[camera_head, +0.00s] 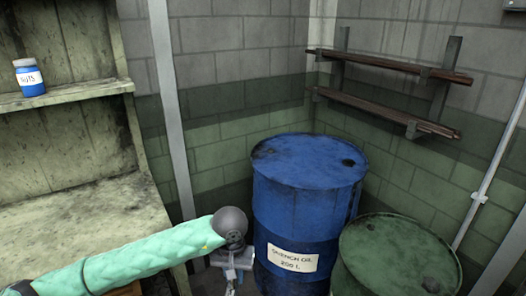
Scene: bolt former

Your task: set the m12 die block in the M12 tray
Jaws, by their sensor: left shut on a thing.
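My left arm comes in from the lower left in a mint-green sleeve and ends in a dark round wrist. My left gripper (231,284) hangs below the wrist, pointing down, just left of the blue drum. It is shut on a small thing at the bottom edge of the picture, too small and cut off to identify. No M12 tray is in view, and I cannot make out the m12 die block. My right gripper is not in view.
A blue drum (305,205) labelled "QUENCH OIL 200 L" stands right of my gripper. A green drum (398,258) stands at the lower right. A worn shelf unit (75,98) at left holds a blue jar (29,78). A wall rack (385,108) hangs above the drums.

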